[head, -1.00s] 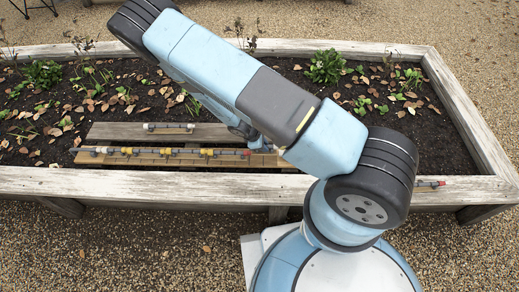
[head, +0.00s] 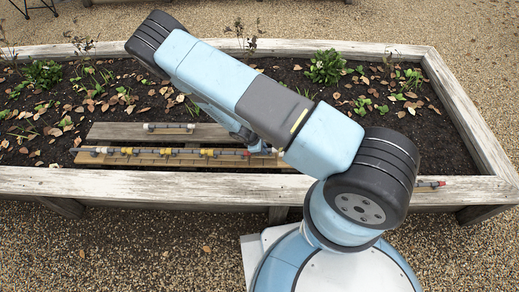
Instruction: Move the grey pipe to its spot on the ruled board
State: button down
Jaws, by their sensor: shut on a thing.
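The ruled board (head: 95,158) is a long wooden plank in the bed. A row of grey and yellow pipe pieces (head: 208,152) with a red tip lies along it. A light grey pipe (head: 170,127) with dark ends lies on the plank behind. My gripper (head: 262,149) is low over the right part of the ruled board, just right of the row's red tip. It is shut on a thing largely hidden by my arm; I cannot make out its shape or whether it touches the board.
The rear plank (head: 105,132) lies behind the ruled board. A small grey piece with a red tip (head: 431,184) rests on the front timber rim (head: 120,185) at the right. Soil, leaves and low plants (head: 325,66) surround the planks.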

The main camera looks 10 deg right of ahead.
jog(key=shift+f, duration=0.6)
jog(key=c, duration=1.1)
grip_release()
